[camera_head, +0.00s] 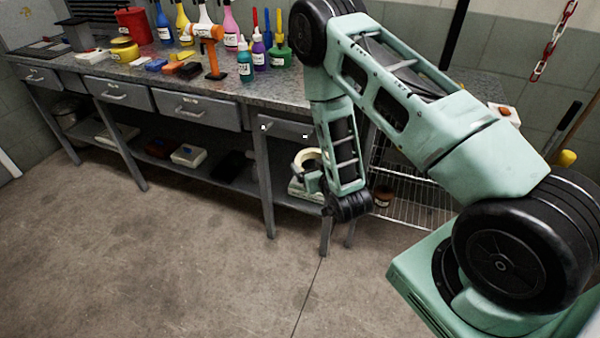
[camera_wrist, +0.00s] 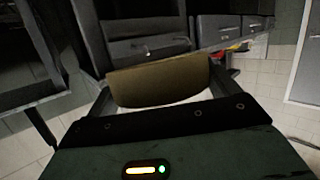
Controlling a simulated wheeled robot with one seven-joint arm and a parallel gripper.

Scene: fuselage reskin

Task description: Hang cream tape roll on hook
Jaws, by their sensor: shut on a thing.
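The cream tape roll (camera_head: 307,156) is at the end of my arm in the head view, in front of the bench's right end. It also fills the space between the two fingers in the wrist view, where its shaded tan side (camera_wrist: 160,82) shows. My gripper (camera_wrist: 158,92) is shut on the roll; it is partly hidden behind my arm in the head view (camera_head: 314,180). A small pale fitting (camera_wrist: 148,52), possibly the hook, shows on the grey front beyond the roll. Two small pale spots, one at the left (camera_head: 263,127), show on the bench front; I cannot tell their shape.
The grey workbench (camera_head: 270,91) carries bottles, an orange tool (camera_head: 210,50) and several blocks. Its drawers (camera_head: 182,106) are shut. White boxes stand on the lower shelf, including one (camera_head: 188,155). A wire rack (camera_head: 420,195) stands right of the bench. The floor (camera_head: 180,260) in front is clear.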

